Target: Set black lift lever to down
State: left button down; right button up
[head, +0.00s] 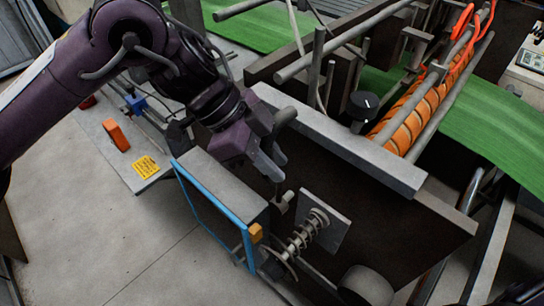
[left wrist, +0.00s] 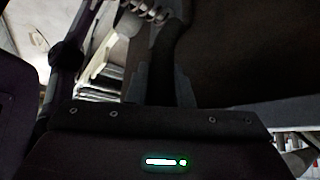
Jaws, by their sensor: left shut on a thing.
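My left gripper (head: 271,148) reaches down over the near grey side plate of the machine, above the blue-edged box. In the left wrist view its grey stepped fingers (left wrist: 160,88) are closed on a dark bar, the black lift lever (left wrist: 177,50). The lever runs up and away from between the fingers. In the head view the fingers cover much of the lever, and its exact angle cannot be told. My right gripper is not in view.
A blue-edged grey box (head: 228,181) stands just below my left gripper. A spring-loaded shaft (head: 302,236) juts out beside it. The side plate (head: 340,140), a black knob (head: 362,104) and an orange-wrapped roller (head: 410,110) lie to the right. Clear floor (head: 90,230) is at left.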

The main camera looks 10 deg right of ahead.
pick_arm(q)
jog(key=shift+w+r, duration=0.1)
jog(key=shift+r, duration=0.05)
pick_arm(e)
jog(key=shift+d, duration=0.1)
pick_arm(q)
jog(key=c, duration=1.3)
grip_release()
jog(key=shift+w+a, duration=0.15)
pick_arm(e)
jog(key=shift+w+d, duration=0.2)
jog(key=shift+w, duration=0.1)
pick_arm(q)
jog(key=shift+a+r, duration=0.2)
jog(key=shift+r, duration=0.05)
jog(key=b+v, duration=0.2)
jog(key=v, duration=0.5)
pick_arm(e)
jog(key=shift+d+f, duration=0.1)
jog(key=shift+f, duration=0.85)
